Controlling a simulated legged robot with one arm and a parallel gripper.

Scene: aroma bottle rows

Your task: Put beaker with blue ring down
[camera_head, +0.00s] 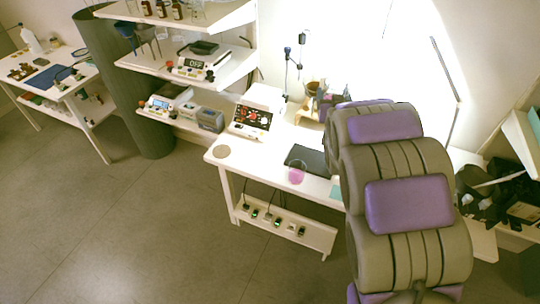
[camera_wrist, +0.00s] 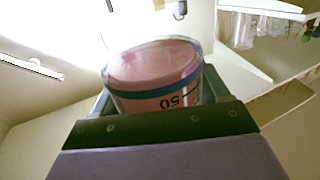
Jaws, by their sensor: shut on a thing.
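The beaker with the blue ring (camera_wrist: 152,70) is clear glass with pink contents, a dark blue band and an upside-down "50" mark in the wrist view. My gripper (camera_wrist: 157,97) is shut on it, with dark jaws on both sides of the glass. The beaker's lower part is hidden behind the gripper body. In the head view my arm fills the right foreground and I cannot make out the gripper's jaws. A beaker with pink contents (camera_head: 297,173) shows by the front edge of the white table (camera_head: 258,172); I cannot tell whether it is the held one.
A dark flat plate (camera_head: 308,160) and a round tan pad (camera_head: 221,151) lie on the table. A white device with red knobs (camera_head: 251,120) stands at the back left. A brown-filled vessel (camera_head: 314,88) is behind. Shelves (camera_head: 185,66) with bottles and instruments rise on the left.

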